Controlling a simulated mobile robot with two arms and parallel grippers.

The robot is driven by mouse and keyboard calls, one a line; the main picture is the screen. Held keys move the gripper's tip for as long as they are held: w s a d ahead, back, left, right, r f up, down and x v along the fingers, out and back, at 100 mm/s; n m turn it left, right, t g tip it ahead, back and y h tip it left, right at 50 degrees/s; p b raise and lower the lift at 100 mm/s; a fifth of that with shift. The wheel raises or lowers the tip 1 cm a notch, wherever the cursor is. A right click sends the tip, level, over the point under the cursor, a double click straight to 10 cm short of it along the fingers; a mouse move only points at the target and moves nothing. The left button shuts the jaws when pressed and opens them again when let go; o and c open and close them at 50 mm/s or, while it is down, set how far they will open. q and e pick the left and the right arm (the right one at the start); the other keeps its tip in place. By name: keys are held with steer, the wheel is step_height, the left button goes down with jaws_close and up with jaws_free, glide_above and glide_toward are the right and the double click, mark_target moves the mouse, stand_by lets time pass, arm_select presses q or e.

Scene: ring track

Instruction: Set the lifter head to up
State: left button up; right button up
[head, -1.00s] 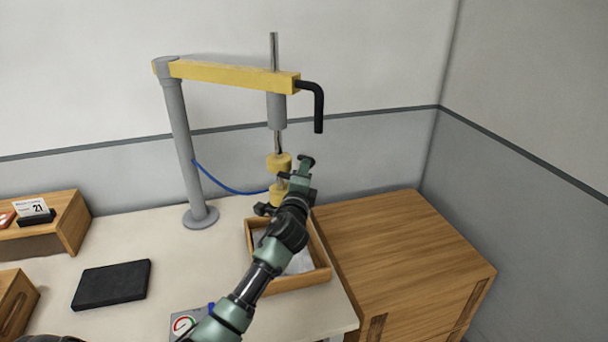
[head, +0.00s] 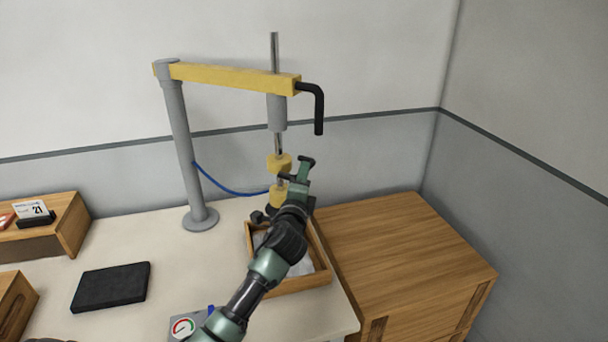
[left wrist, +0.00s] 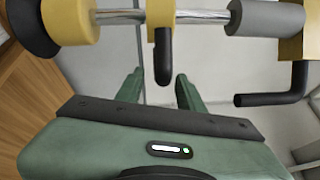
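The lifter has a grey post and a yellow arm (head: 230,76) with a vertical metal rod. Its lifter head, with an upper yellow block (head: 279,162) and a lower yellow block (head: 277,196), hangs low on the rod above a wooden tray. My left gripper (head: 299,176) is beside the head on its right, partly covering it. In the left wrist view its two green fingers (left wrist: 159,80) are spread apart. A black peg (left wrist: 163,57) on the head's yellow collar (left wrist: 160,12) points toward the gap between them; contact cannot be told. My right gripper is not in view.
The wooden tray (head: 318,277) stands below the head, on the white table (head: 150,235). A black hooked bar (head: 319,110) extends from the arm's end. A wooden cabinet (head: 400,240) is at right, a black pad (head: 111,286) at left. A blue hose (head: 225,187) runs behind.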

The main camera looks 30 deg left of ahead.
arm_select(q)
steer(key=b+v, duration=0.1)
steer(key=v, duration=0.4)
steer(key=shift+s+d, duration=0.1)
steer(key=shift+s, duration=0.1)
